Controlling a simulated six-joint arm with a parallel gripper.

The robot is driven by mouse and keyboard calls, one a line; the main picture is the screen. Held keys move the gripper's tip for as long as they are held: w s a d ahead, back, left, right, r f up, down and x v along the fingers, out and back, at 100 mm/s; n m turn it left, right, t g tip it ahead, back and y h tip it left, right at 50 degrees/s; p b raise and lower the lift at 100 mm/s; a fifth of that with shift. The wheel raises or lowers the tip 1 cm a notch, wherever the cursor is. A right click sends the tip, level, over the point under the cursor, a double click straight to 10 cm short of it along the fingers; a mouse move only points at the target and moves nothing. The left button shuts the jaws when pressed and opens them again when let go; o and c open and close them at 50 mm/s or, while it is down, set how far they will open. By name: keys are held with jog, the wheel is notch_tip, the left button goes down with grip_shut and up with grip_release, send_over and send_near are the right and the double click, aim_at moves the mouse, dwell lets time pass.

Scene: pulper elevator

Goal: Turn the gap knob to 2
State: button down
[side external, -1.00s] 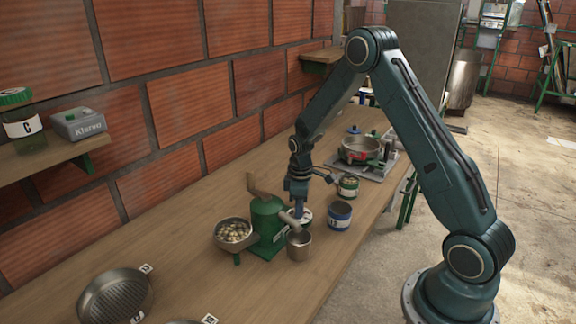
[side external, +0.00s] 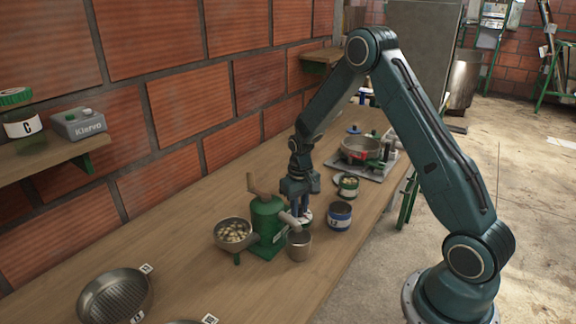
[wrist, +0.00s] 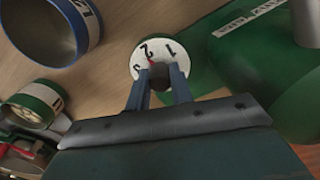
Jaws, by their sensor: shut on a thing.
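The gap knob (wrist: 159,76) is dark and sits on a white round dial marked 1, 2 and 3 (wrist: 148,50). In the wrist view a small red mark shows at the knob's edge, close to the 2. My gripper (wrist: 160,82) is shut on the knob, with a blue finger on each side. In the side view my gripper (side external: 301,214) points down beside the green pulper (side external: 267,221), and the fingers and dial edge show while the knob is hidden.
A metal cup (side external: 299,245) stands under the pulper's spout, and a bowl of beans (side external: 233,232) is to its left. A blue-labelled tin (side external: 339,215) and a green-banded tin (side external: 348,187) stand close on the right.

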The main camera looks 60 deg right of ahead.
aim_at(300, 206)
jog(key=shift+r+m, duration=0.1)
jog(key=shift+m, duration=0.8)
jog(key=c, duration=1.2)
grip_release()
jog(key=shift+c, duration=0.2)
notch_tip(300, 206, up, 14)
